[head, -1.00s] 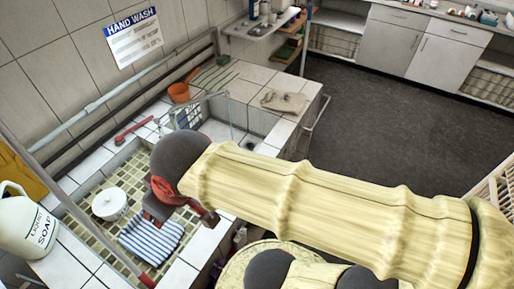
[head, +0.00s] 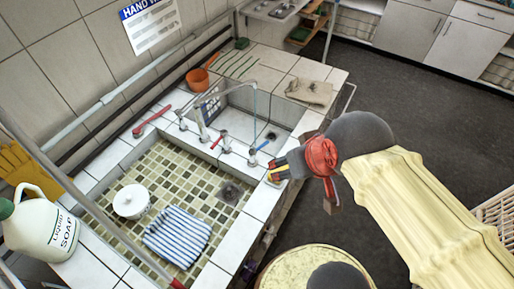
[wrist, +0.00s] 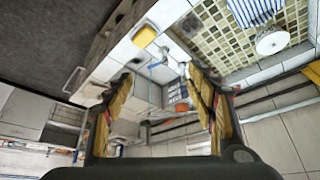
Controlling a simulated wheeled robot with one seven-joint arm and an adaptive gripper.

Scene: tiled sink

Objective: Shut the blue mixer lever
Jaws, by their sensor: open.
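The blue mixer lever (head: 262,145) sticks out from the right part of the tap set on the tiled ledge between the two basins. A red lever (head: 216,142) is to its left. In the wrist view the blue lever (wrist: 157,64) appears small, beyond my fingertips and between them. My gripper (head: 278,171) is open and empty, just right of and nearer than the blue lever in the head view, apart from it. Its two fingers also show in the wrist view (wrist: 155,92). How far the lever is turned is hard to tell.
A yellow block (wrist: 144,36) lies on the sink edge close to my gripper. The near basin holds a striped cloth (head: 178,236) and a white pot (head: 131,201). A tall curved spout (head: 254,105) stands behind the lever. A soap jug (head: 40,228) is far left.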

